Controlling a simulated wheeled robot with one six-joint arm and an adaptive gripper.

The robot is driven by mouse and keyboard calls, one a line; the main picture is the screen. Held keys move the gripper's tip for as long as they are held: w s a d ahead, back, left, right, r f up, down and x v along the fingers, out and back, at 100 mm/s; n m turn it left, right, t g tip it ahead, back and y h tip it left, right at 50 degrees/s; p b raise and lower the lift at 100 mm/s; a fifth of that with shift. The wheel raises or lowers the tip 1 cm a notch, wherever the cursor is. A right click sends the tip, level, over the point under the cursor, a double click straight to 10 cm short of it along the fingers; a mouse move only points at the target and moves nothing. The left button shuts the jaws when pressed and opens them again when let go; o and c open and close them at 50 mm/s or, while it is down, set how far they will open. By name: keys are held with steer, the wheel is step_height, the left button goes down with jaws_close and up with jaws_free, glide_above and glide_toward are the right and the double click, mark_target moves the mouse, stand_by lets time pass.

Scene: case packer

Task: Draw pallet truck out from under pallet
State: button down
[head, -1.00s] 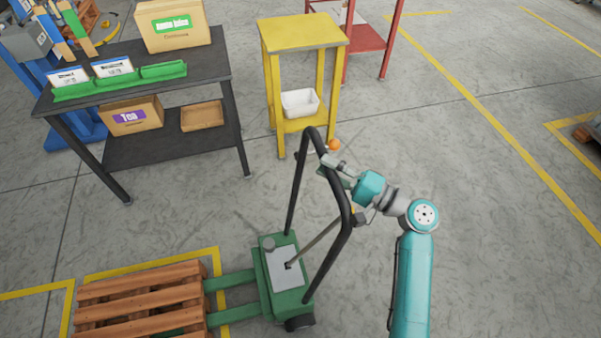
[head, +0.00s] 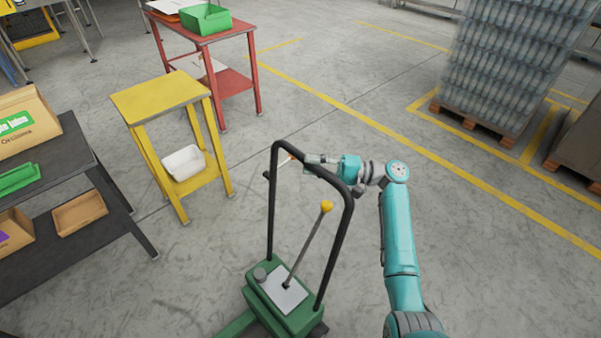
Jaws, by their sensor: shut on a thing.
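The green pallet truck (head: 285,305) stands at the bottom middle of the head view, with a black loop handle (head: 272,205) rising from it. A lever with a yellow knob (head: 326,207) slopes up from its grey top plate. Part of a green fork (head: 238,326) runs off the bottom edge. The pallet is out of view, so I cannot see whether the fork tips are under it. My gripper (head: 311,162) is shut on the top bar of the loop handle, coming from the right; its fingertips are small and partly hidden there.
A yellow stand (head: 160,97) with a white bin is left of the handle, and a dark workbench (head: 90,195) is at far left. A red table (head: 200,38) stands behind. Wrapped goods on a pallet (head: 480,125) stand at upper right.

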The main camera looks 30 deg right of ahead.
steer(key=shift+w+d+r, duration=0.1)
steer(key=shift+w+d, duration=0.15)
steer(key=shift+d, duration=0.2)
steer(key=c, duration=0.9)
jaws_free()
steer(key=shift+d, duration=0.1)
steer(key=v, duration=1.2)
